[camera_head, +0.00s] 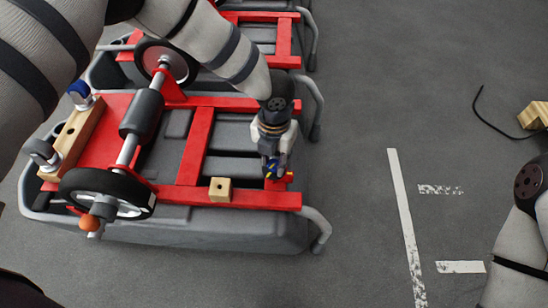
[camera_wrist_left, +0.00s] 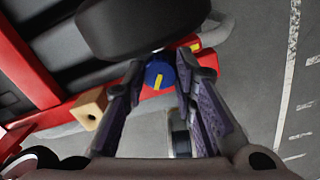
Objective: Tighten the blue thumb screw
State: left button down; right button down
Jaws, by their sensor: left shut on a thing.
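The blue thumb screw (camera_wrist_left: 160,75), with a yellow mark on it, is between my left fingertips in the left wrist view. In the head view the screw (camera_head: 272,167) shows as a small blue and yellow patch at the right end of the red frame (camera_head: 240,197). My left gripper (camera_head: 275,168) points down at that frame corner and is shut on the screw; its fingers (camera_wrist_left: 160,80) touch the screw's sides in the wrist view. My right arm is at the right edge of the head view, and its gripper is not visible.
A wooden block (camera_head: 221,189) sits on the red frame just left of my left gripper. A grey tank (camera_head: 180,230) lies under the frame, with wheels (camera_head: 106,193) on its left. A curved grey handle (camera_head: 318,225) is at right. Open floor (camera_head: 370,130) lies right of the tank.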

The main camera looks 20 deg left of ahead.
pick_arm(q)
jog(key=m, duration=0.5)
jog(key=shift+m, duration=2.6)
jog(key=shift+r, duration=0.1)
jog(key=c, duration=1.3)
grip_release()
